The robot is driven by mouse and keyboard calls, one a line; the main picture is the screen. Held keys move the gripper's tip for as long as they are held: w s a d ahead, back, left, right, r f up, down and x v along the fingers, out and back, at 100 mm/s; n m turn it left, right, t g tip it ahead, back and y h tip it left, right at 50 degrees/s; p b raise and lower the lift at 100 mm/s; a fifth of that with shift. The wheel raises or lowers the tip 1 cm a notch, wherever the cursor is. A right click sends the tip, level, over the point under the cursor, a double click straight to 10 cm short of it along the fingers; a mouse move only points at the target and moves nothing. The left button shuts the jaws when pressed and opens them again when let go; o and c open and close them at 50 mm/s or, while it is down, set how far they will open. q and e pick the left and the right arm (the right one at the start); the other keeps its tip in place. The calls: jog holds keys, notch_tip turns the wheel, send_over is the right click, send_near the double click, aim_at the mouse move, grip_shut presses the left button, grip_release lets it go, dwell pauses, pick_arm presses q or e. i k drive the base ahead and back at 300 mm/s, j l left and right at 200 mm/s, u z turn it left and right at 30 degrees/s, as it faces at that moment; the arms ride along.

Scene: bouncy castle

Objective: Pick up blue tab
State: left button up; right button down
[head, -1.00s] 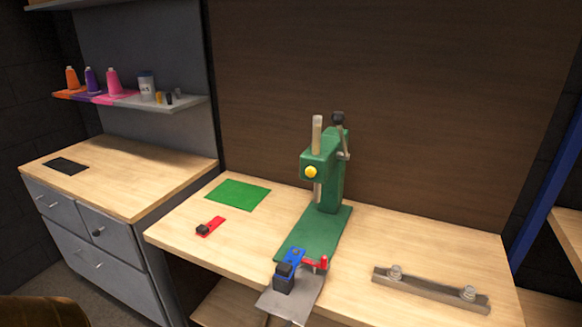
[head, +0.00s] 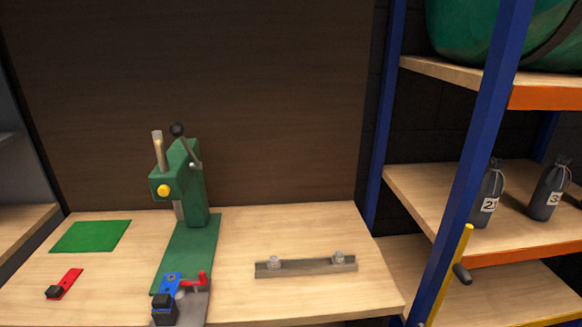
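The blue tab (head: 170,283) lies at the front end of the green press (head: 187,250), near the bench's front edge, low and left of centre in the head view. A black block (head: 163,309) sits on its near end. A small red lever (head: 195,280) is just to its right. A grey plate (head: 193,308) shows beside the black block, partly cut off by the bottom of the picture. Neither of my grippers is in view.
A red tab (head: 69,280) with a black block and a green mat (head: 91,236) lie left of the press. A metal bar (head: 306,266) with two bolts lies to the right. A blue-posted shelf rack (head: 474,130) with grey numbered bags (head: 487,195) stands at the right.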

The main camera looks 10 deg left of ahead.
aim_at(162, 301)
jog(key=u, duration=1.3)
